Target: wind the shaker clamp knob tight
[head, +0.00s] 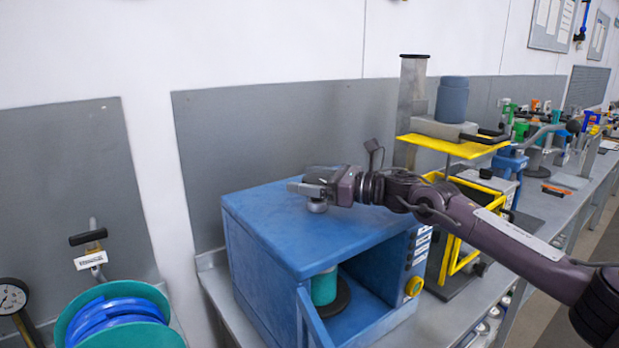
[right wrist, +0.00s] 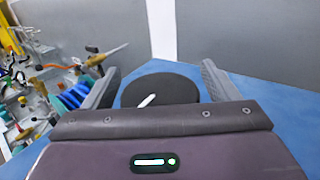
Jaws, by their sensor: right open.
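The blue shaker cabinet (head: 290,225) stands on the bench with its front open. The clamp knob is a round black disc (right wrist: 158,88) with a white pointer mark, seen in the right wrist view above the blue top. In the head view a short silver stem (head: 317,206) shows below it on the cabinet top. My right gripper (head: 308,188) is open at the knob; in the right wrist view its two fingers (right wrist: 160,88) stand on either side of the disc, with gaps visible. A teal can (head: 324,286) sits inside the cabinet. My left gripper is not in view.
A yellow-framed stand (head: 455,147) with a grey container (head: 452,100) is right of the cabinet, close behind my right arm. A teal-and-blue reel (head: 122,318) is at lower left. The cabinet top around the knob is clear.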

